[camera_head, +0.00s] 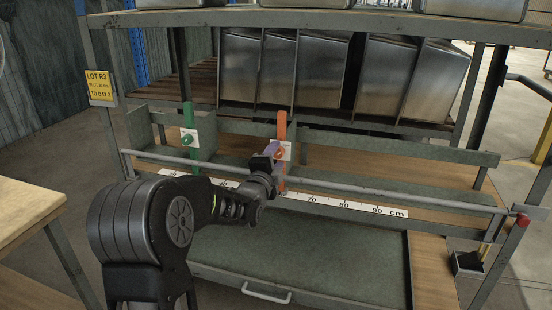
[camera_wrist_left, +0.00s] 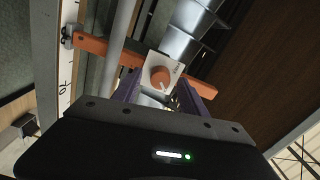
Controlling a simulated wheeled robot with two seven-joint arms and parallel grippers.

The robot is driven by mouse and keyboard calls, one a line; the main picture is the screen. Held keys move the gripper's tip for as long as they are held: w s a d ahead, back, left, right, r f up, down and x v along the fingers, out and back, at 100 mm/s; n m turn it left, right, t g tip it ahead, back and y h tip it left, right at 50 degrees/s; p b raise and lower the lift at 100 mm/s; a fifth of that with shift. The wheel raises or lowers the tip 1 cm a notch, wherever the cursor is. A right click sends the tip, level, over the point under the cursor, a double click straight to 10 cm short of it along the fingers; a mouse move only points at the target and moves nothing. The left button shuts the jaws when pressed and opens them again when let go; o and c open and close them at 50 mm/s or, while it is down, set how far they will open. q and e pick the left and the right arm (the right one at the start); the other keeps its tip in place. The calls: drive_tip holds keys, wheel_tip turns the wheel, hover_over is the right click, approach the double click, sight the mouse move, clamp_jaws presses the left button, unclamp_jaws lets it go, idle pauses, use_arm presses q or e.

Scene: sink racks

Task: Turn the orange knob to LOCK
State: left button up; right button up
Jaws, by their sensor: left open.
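The orange knob (camera_head: 281,154) is on a white plate on the orange upright (camera_head: 281,130), which stands at the ruler rail. In the left wrist view the round orange knob (camera_wrist_left: 160,77) shows face on, with a pale pointer mark toward its lower right; the small print on its plate is not legible. My left gripper (camera_head: 271,151) is close in front of the knob. Its purple fingers are open, one on each side of the knob in the wrist view (camera_wrist_left: 158,88); I cannot tell whether they touch it. My right gripper is not in view.
A green upright (camera_head: 188,140) with its own plate stands to the left. A metal bar (camera_head: 400,194) with a red end cap (camera_head: 522,220) runs in front, above a centimetre ruler (camera_head: 345,205). Metal bins (camera_head: 320,70) stand behind. A yellow sign (camera_head: 99,86) hangs at left.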

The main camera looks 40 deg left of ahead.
use_arm(q)
drive_tip(key=v, duration=0.7)
drive_tip(key=shift+s+d+p, duration=0.15)
drive_tip(key=shift+s+p, duration=0.2)
drive_tip(key=shift+p, duration=0.1)
